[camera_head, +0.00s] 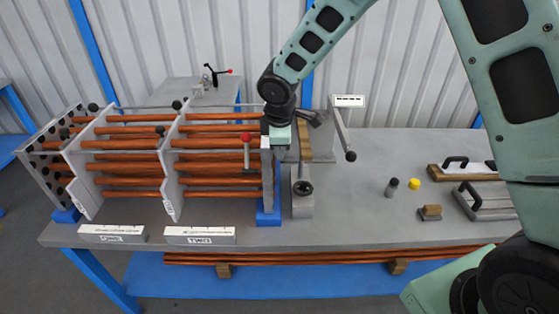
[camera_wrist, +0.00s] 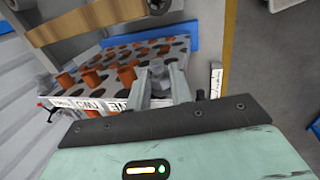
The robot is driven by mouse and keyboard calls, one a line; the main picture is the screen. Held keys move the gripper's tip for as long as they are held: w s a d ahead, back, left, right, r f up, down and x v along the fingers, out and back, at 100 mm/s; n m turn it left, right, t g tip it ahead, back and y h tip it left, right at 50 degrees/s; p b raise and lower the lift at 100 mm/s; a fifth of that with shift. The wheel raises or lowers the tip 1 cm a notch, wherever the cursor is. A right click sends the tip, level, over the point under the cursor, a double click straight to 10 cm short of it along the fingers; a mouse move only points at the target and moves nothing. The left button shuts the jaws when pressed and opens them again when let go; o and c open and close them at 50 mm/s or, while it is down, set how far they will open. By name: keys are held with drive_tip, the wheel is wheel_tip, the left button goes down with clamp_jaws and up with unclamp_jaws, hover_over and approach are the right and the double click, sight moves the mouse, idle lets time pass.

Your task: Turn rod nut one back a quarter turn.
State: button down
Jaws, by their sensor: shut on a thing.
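My gripper (camera_wrist: 160,88) is shut on a grey nut (camera_wrist: 157,66) at the edge of the perforated end plate (camera_wrist: 100,88) in the wrist view. One finger lies on each side of the nut. Dark lettered labels run along the plate edge; one reads TWO (camera_wrist: 86,105), and the one closest to my gripper is partly covered, so I cannot be sure of its number. In the head view my gripper (camera_head: 279,140) is at the top of the right-hand end plate (camera_head: 267,178); the nut is hidden there.
Copper-coloured rods (camera_head: 120,168) run through several grey plates left of my gripper. A red-knobbed lever (camera_head: 246,148) stands close by. A grey block with a dark knob (camera_head: 302,198) is just right. A yellow piece (camera_head: 413,183) lies farther right on the bench (camera_head: 350,225).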

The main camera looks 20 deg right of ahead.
drive_tip(key=shift+s+a+f+t+h+b, duration=0.2)
drive_tip(key=shift+t+b, duration=0.5)
drive_tip(key=shift+b, duration=2.15)
drive_tip(key=shift+s+d+f+t+h+b, duration=0.2)
drive_tip(key=shift+t+b, duration=0.5)
drive_tip(key=shift+b, duration=2.15)
drive_tip(key=shift+w+a+f+t+h+b, duration=0.2)
drive_tip(key=shift+t+b, duration=0.5)
drive_tip(key=shift+b, duration=2.15)
drive_tip(key=t+h+b, duration=0.1)
drive_tip(key=t+b, duration=0.2)
drive_tip(key=b, duration=1.1)
drive_tip(key=f+t+h+b, duration=0.1)
drive_tip(key=t+b, duration=0.3)
drive_tip(key=b, duration=1.1)
drive_tip(key=s+t+h+b, duration=0.1)
drive_tip(key=t+b, duration=0.2)
drive_tip(key=b, duration=1.1)
drive_tip(key=shift+a+f+t+b, duration=0.15)
drive_tip(key=shift+a+t+b, duration=0.15)
drive_tip(key=shift+t, duration=0.1)
drive_tip(key=shift+t+b, duration=0.3)
drive_tip(key=shift+b, duration=0.65)
drive_tip(key=shift+r, duration=0.25)
drive_tip(key=c, duration=1.2)
unclamp_jaws()
drive_tip(key=shift+c, duration=0.2)
drive_tip(key=shift+d+h, duration=0.1)
drive_tip(key=shift+h, duration=0.3)
